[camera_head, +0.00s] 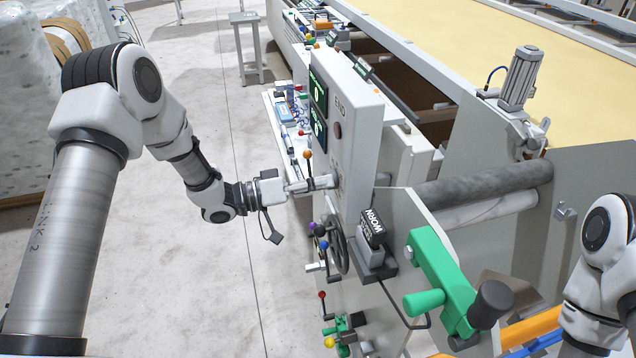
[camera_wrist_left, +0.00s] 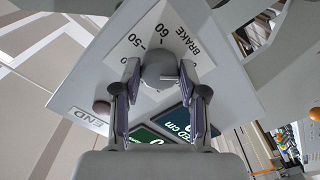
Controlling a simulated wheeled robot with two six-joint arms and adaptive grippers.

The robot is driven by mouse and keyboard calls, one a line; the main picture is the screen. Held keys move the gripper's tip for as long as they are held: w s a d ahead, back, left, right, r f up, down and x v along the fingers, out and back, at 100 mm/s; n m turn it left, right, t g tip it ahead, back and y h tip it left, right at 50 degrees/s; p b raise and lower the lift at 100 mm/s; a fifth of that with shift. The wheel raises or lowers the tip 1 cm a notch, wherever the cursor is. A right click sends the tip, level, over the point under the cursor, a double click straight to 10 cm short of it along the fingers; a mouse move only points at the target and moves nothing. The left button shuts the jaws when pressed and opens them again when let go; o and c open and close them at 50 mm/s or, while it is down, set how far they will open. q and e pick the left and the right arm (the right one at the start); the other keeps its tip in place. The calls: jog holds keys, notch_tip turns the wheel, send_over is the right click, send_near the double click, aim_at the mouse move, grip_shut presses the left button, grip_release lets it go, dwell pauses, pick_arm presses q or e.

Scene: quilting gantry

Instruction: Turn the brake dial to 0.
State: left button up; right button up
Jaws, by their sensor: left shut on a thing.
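The brake dial (camera_wrist_left: 160,68) is a round grey knob on a pale panel plate (camera_wrist_left: 215,62) marked BRAKE, with the numbers 50 and 60 visible beside it. The rest of its scale and its pointer are hidden or unclear, so I cannot tell its setting. My left gripper (camera_wrist_left: 159,82) is shut on the dial, with one finger on each side of it. In the head view my left gripper (camera_head: 318,184) reaches the face of the grey control box (camera_head: 359,108) from the left, below the displays. My right gripper is out of view; only part of that arm shows at the right.
An orange-knobbed lever (camera_head: 308,155) stands close to the gripper. A handwheel (camera_head: 336,246) and a green clamp-like part (camera_head: 440,270) are below. Open floor (camera_head: 225,140) lies left of the machine.

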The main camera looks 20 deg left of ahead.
pick_arm(q)
jog(key=o, duration=0.9)
jog(key=shift+o, duration=1.2)
jog(key=shift+w+d, duration=0.1)
jog(key=shift+d, duration=0.05)
jog(key=v, duration=1.2)
